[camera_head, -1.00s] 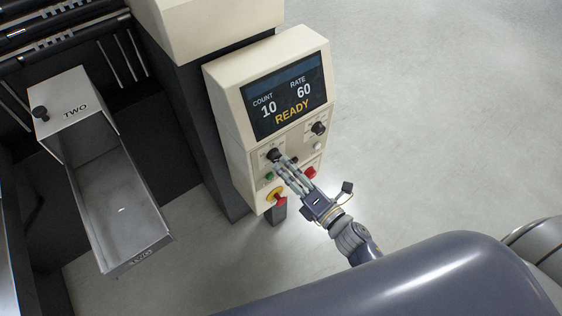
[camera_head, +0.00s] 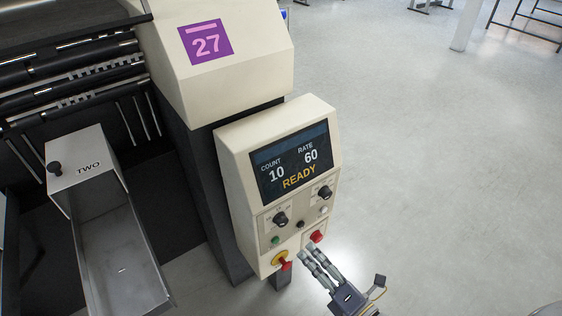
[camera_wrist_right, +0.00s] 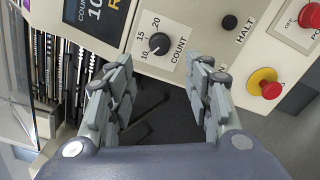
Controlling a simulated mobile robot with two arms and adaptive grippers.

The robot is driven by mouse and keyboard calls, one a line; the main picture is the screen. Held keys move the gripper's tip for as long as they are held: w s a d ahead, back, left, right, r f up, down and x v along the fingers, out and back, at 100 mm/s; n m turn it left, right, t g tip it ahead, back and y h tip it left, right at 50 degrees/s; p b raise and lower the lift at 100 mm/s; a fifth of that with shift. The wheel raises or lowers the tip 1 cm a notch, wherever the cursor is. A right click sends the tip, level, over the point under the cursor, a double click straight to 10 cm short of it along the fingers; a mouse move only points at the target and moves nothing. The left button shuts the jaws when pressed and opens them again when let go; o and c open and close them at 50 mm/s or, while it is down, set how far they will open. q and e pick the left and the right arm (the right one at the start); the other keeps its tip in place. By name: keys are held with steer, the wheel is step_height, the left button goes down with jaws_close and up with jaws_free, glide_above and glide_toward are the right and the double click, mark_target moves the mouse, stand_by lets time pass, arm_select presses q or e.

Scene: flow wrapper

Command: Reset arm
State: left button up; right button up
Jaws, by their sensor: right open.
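My right gripper (camera_head: 312,260) is in the lower middle of the head view, just below the control panel (camera_head: 240,180). In the right wrist view my right gripper (camera_wrist_right: 160,88) shows its two fingers apart with nothing between them. The count knob (camera_head: 280,219) is on the panel; in the right wrist view the count knob (camera_wrist_right: 158,43) lies beyond the fingertips, apart from them, with its scale showing 10, 15 and 20. The screen (camera_head: 290,165) reads count 10, rate 60, READY. My left gripper is not in view.
A red-on-yellow knob (camera_head: 283,262) and a red button (camera_head: 316,236) are close to my right fingers. The grey floor (camera_head: 430,150) right of the panel is clear.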

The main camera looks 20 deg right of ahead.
steer(key=s+d+f+m+g+h, duration=0.1)
steer(key=s+f+m+g+h, duration=0.2)
steer(key=f, duration=0.6)
steer(key=s+d+f+m+g+p, duration=0.1)
steer(key=s+f+m, duration=0.1)
steer(key=f+m, duration=0.5)
steer(key=s+d+f+m+g+h, duration=0.1)
steer(key=s+f+m+g+h, duration=0.15)
steer(key=f, duration=0.75)
steer(key=s+d+f+m+g, duration=0.1)
steer(key=s+f+m+g, duration=0.3)
steer(key=s, duration=0.8)
steer(key=s+f+m+g+p, duration=0.1)
steer(key=s+f+m+g, duration=0.4)
steer(key=s+f+m, duration=0.3)
steer(key=s+f, duration=0.4)
steer(key=s, duration=0.1)
steer(key=shift+d+f+h, duration=0.25)
steer(key=shift+d+h, duration=0.1)
steer(key=shift+d, duration=0.05)
